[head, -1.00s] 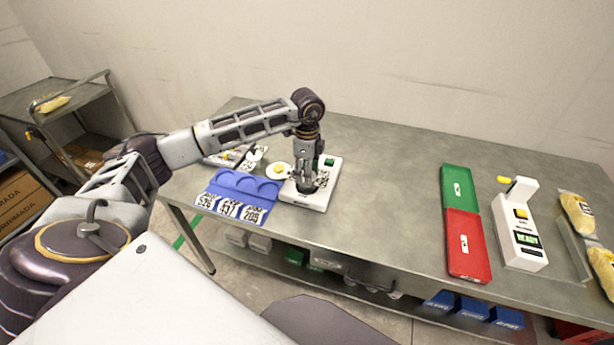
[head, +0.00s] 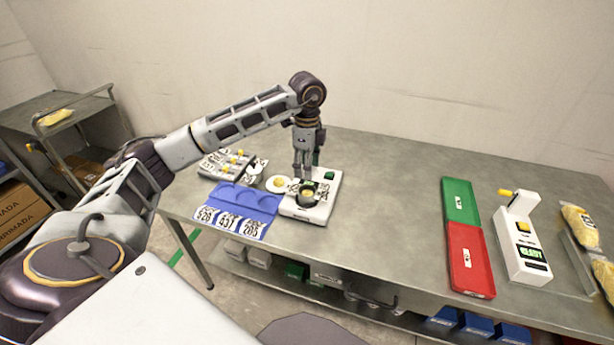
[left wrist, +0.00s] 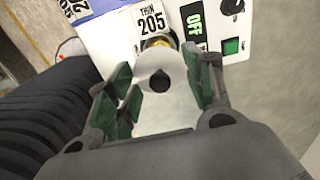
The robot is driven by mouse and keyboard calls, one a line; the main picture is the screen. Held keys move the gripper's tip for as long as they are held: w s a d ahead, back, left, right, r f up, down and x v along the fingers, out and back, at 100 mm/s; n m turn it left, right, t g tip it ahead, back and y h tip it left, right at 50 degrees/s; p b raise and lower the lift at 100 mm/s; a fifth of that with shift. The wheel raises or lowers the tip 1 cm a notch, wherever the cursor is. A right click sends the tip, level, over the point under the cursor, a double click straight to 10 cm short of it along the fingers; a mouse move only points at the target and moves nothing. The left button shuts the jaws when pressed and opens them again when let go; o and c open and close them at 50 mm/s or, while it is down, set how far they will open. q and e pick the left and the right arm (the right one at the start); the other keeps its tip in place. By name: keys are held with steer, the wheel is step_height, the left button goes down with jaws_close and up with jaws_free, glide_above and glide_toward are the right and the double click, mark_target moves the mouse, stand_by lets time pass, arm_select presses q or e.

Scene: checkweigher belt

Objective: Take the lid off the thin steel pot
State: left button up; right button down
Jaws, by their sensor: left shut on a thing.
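The thin steel pot (head: 307,194) stands on a white appliance (head: 310,213) on the table, and something yellow shows inside it in the head view. My left gripper (head: 302,173) is above and slightly behind the pot. In the left wrist view the green-padded fingers (left wrist: 163,90) are shut on the pale grey lid (left wrist: 165,112) with its dark knob (left wrist: 160,81). The lid hides most of the pot there, with a bit of yellow beyond its edge. A "THIN 205" label (left wrist: 151,21) lies beyond it. My right gripper is not in view.
A board (head: 212,168) with yellow knobs is behind. Green (head: 461,203) and red (head: 471,262) trays lie right. The table's middle is clear.

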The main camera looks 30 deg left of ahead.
arm_select(q)
steer(key=shift+r, duration=1.15)
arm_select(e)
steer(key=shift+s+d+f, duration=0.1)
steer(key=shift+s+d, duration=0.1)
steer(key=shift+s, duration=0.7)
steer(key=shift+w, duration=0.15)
